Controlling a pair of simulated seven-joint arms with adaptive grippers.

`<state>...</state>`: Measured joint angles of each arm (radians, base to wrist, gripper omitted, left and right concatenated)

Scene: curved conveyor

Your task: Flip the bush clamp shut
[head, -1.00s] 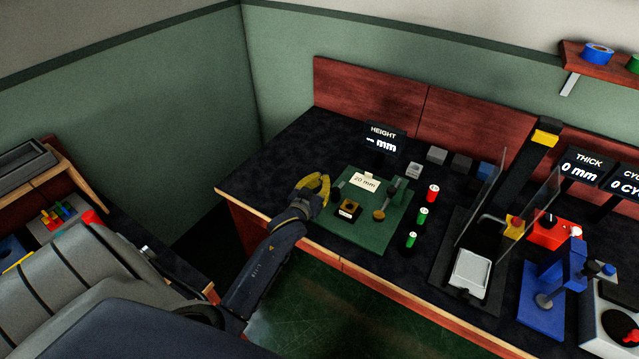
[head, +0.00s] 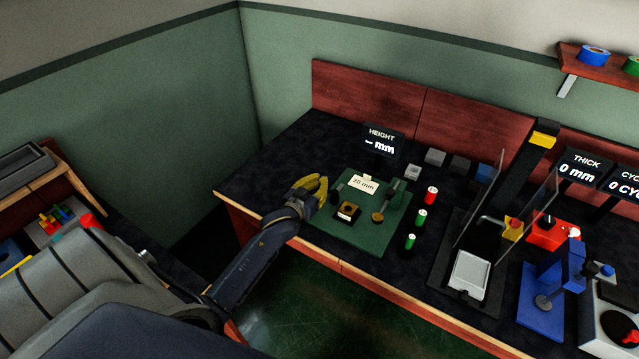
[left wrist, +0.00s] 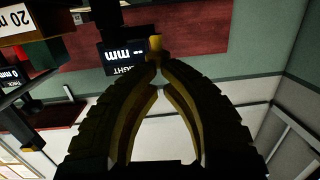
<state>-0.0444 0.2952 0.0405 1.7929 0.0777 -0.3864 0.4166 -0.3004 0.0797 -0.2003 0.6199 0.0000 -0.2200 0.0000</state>
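The green fixture plate (head: 365,241) lies on the dark bench. It carries a small dark block with a gold bush-like part (head: 347,210), a brass round piece (head: 379,215) and a dark green upright (head: 396,188). A dark stub (head: 336,191) stands by the plate's left edge. I cannot tell for sure which part is the clamp. My left gripper (head: 324,183) has yellow fingers and hovers just left of the plate. In the left wrist view its fingertips (left wrist: 156,62) come together, with nothing clearly held between them. My right gripper is not in view.
A "20 mm" label (head: 363,184) and a height display (head: 383,141) stand behind the fixture parts. Clear panels (head: 480,210) stand farther right. The bench's left end is free.

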